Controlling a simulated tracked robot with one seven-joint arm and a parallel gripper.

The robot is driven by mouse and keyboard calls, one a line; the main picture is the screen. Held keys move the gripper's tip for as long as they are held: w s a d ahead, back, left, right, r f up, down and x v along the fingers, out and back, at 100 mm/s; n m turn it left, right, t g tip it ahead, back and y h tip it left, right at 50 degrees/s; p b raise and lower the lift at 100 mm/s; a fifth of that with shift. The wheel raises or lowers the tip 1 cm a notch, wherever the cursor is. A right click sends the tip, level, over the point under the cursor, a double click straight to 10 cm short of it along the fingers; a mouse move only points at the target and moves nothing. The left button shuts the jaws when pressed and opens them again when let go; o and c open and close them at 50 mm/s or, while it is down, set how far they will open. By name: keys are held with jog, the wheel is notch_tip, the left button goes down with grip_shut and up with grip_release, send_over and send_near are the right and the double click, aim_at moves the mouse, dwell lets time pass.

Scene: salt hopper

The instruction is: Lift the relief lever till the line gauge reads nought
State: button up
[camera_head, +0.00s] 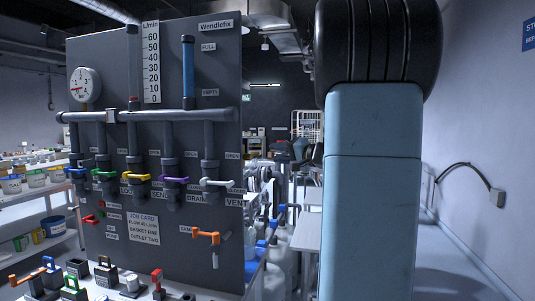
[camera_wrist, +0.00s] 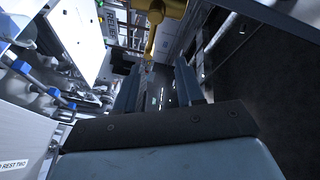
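A dark panel (camera_head: 110,45) stands at the left in the head view. A round white gauge (camera_head: 85,84) is at its upper left; its reading is too small to tell surely. Below a horizontal pipe (camera_head: 150,115) hang blue (camera_head: 77,172), green (camera_head: 103,173), yellow (camera_head: 136,177), purple (camera_head: 173,180) and white (camera_head: 216,182) handles. A red handle (camera_head: 91,218) is lower left, and an orange handle (camera_head: 206,235) lower right. I cannot read which is the relief lever. My gripper (camera_wrist: 158,88) shows in the wrist view with its two dark fingers apart, nothing between them.
A job card (camera_head: 142,228) is on the panel. Several small coloured-handled fittings (camera_head: 105,270) stand below it. Shelves with tins (camera_head: 38,200) are at far left. White jugs (camera_head: 280,255) and a bench stand right of the panel. A white surface labelled REST TWO (camera_wrist: 15,150) is near my gripper.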

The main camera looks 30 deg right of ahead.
jog(key=shift+v, duration=1.1)
jog(key=s+a+f+n+g+y, duration=0.1)
jog(key=s+a+f+n+g, duration=0.2)
jog(key=s+a, duration=0.5)
jog(key=s+a+f+n+g+y, duration=0.1)
jog(key=s+a+f+n+g, duration=0.3)
jog(key=a, duration=0.8)
jog(key=s+a+f+n+g+h, duration=0.1)
jog(key=s+a+f+g+h, duration=0.1)
jog(key=s, duration=0.5)
jog(key=s+a+f+n+g+h, duration=0.1)
jog(key=s+a+f+h, duration=0.1)
jog(key=s+f+h, duration=0.3)
jog(key=s+h, duration=0.1)
jog(key=s, duration=0.2)
jog(key=shift+s+f+g, duration=0.2)
jog(key=shift+f+g, duration=0.05)
jog(key=shift+g, duration=0.15)
